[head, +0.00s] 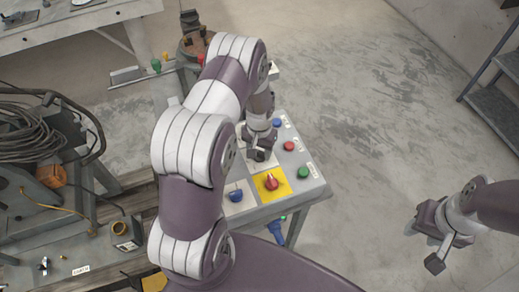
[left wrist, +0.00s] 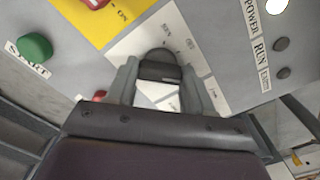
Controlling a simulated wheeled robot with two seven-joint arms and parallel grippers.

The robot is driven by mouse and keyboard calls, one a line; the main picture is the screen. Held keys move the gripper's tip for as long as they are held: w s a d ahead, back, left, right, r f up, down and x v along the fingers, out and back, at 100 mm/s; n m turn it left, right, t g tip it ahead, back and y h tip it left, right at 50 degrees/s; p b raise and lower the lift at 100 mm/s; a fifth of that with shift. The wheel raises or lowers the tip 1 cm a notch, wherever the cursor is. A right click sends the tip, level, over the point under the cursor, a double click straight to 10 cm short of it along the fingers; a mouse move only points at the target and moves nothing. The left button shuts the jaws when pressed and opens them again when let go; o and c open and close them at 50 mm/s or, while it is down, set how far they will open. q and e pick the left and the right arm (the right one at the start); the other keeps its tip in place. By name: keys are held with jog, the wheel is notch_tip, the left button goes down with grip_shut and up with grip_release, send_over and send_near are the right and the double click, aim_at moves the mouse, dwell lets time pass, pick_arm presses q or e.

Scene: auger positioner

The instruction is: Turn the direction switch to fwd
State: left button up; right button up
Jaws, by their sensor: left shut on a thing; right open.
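The direction switch (left wrist: 158,66) is a black knob on a white label plate in the left wrist view. Small markings show around it; one looks like OFF, and the others are hard to read. My left gripper (left wrist: 162,85) has a finger on each side of the knob and is shut on it. In the head view my left gripper (head: 261,150) reaches down onto the control panel (head: 316,187), and the wrist largely covers the switch. My right gripper (head: 430,240) is open and empty, above the floor at the right, away from the panel.
A red switch (head: 271,183) on a yellow plate, a blue knob (head: 236,196), and green (head: 303,172), red (head: 289,146) and blue (head: 277,122) buttons sit close by. POWER and RUN lamps (left wrist: 281,44) line the panel. Coiled cables (head: 40,125) lie left.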

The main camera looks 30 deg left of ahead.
aim_at(259, 151)
pick_arm(q)
jog(key=shift+w+r, duration=0.15)
jog(key=o, duration=0.9)
jog(key=shift+o, duration=0.7)
jog(key=shift+r, duration=0.35)
notch_tip(259, 151, up, 12)
jog(key=b, duration=0.2)
jog(key=shift+b, duration=0.35)
